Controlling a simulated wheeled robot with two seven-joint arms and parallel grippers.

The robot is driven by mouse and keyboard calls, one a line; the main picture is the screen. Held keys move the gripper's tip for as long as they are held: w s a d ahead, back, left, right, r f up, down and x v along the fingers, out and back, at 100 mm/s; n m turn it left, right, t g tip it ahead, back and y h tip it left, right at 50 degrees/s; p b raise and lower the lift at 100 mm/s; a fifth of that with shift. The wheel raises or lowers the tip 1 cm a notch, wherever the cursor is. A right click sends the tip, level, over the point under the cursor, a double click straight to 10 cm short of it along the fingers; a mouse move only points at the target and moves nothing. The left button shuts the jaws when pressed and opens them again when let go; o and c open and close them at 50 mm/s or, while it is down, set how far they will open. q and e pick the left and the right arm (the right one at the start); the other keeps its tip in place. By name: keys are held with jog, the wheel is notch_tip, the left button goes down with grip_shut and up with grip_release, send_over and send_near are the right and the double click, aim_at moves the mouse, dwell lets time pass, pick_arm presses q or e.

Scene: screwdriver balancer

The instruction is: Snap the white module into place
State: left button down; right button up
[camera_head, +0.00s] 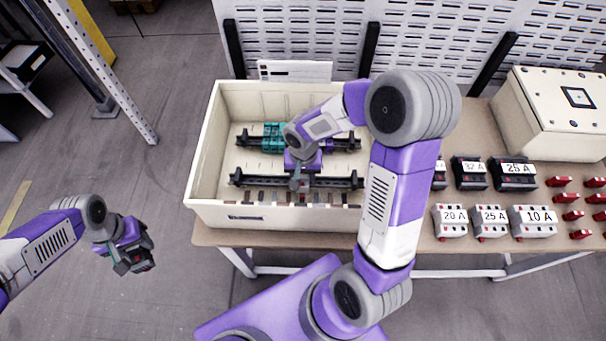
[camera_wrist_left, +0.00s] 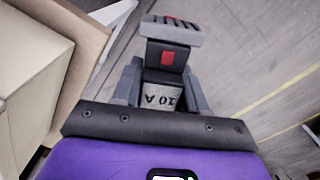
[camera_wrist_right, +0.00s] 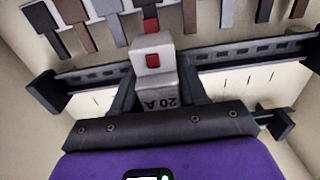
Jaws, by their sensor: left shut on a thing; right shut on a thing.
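The white module (camera_wrist_right: 155,75), marked 20 A with a red switch, is held in my right gripper (camera_head: 297,183). In the right wrist view it overlaps the near black rail (camera_wrist_right: 240,55); I cannot tell whether it touches or is seated. The head view shows this rail (camera_head: 245,181) inside the cream box (camera_head: 207,150), with my right gripper above its middle. My left gripper (camera_head: 138,262) is shut on a dark module (camera_wrist_left: 165,55) with a red switch and a 10 A label, away from the box at left.
Teal modules (camera_head: 272,138) sit on the far rail. Several white breakers (camera_head: 490,221) and black breakers (camera_head: 513,174) stand on the table right of the box, with red parts (camera_head: 572,216) beyond. A closed cream enclosure (camera_head: 555,120) is at back right. Floor surrounds my left gripper.

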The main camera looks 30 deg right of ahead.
jog(key=shift+c, duration=0.5)
pick_arm(q)
jog(key=shift+f, duration=0.15)
pick_arm(e)
jog(key=shift+f, duration=0.1)
pick_arm(q)
jog(key=shift+f, duration=0.1)
pick_arm(e)
grip_shut()
jog(key=o, duration=1.3)
grip_release()
jog(key=shift+o, duration=0.2)
pick_arm(q)
notch_tip(320, 180, up, 3)
jog(key=p, duration=0.3)
jog(key=shift+r, duration=0.2)
pick_arm(e)
notch_tip(320, 180, up, 12)
jog(key=shift+r, duration=0.1)
